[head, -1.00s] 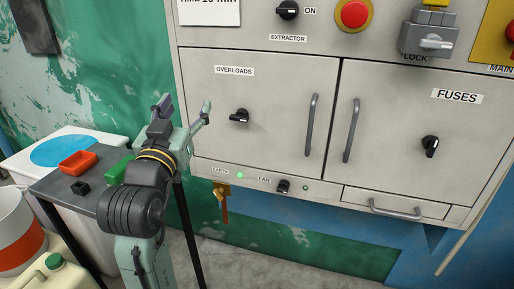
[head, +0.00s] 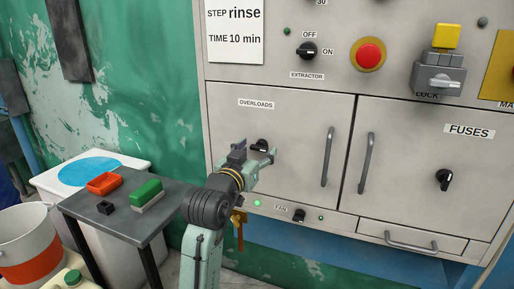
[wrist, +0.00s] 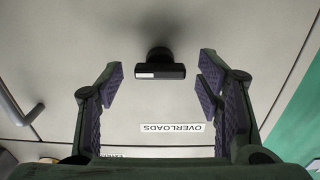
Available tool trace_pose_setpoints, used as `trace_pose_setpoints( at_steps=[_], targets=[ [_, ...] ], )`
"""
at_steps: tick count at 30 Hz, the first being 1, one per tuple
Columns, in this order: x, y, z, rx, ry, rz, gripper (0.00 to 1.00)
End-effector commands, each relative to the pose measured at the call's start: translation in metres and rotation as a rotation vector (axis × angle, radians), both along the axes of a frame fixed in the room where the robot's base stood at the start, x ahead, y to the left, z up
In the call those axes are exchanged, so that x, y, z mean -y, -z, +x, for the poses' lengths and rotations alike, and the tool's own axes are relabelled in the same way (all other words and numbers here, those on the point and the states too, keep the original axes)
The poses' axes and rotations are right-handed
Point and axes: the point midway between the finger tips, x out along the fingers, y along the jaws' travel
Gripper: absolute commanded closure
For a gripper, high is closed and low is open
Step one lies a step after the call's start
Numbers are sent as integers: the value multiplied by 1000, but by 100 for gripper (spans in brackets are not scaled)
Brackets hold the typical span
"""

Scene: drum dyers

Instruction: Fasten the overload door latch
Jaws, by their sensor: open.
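The overload door (head: 285,175) is a grey panel door labelled OVERLOADS, and it looks shut in the head view. Its latch is a small black turn knob (head: 262,146), partly hidden behind my gripper (head: 254,152). In the wrist view the knob (wrist: 160,68) lies straight across the picture, with a white mark on its left half. My gripper is open, its purple-padded fingers (wrist: 160,88) on either side of the knob's line, with the knob beyond the tips and apart from them. The door's bar handle (head: 328,157) is to the right.
The FUSES door (head: 420,180) with its own black knob (head: 445,180) is to the right. Below are a fan knob (head: 299,215) and a drawer (head: 411,240). A side table (head: 110,215) with a red tray (head: 104,183) and a green-topped block (head: 147,193) stands at left.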

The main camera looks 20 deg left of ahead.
Motion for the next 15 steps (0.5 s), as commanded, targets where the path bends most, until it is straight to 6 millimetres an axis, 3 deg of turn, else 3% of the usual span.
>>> trace_pose_setpoints(
  at_steps=[11, 15],
  targets=[
    [0, 0, 8, 0, -1, 1, 40],
    [0, 0, 8, 0, -1, 1, 48]
  ],
)
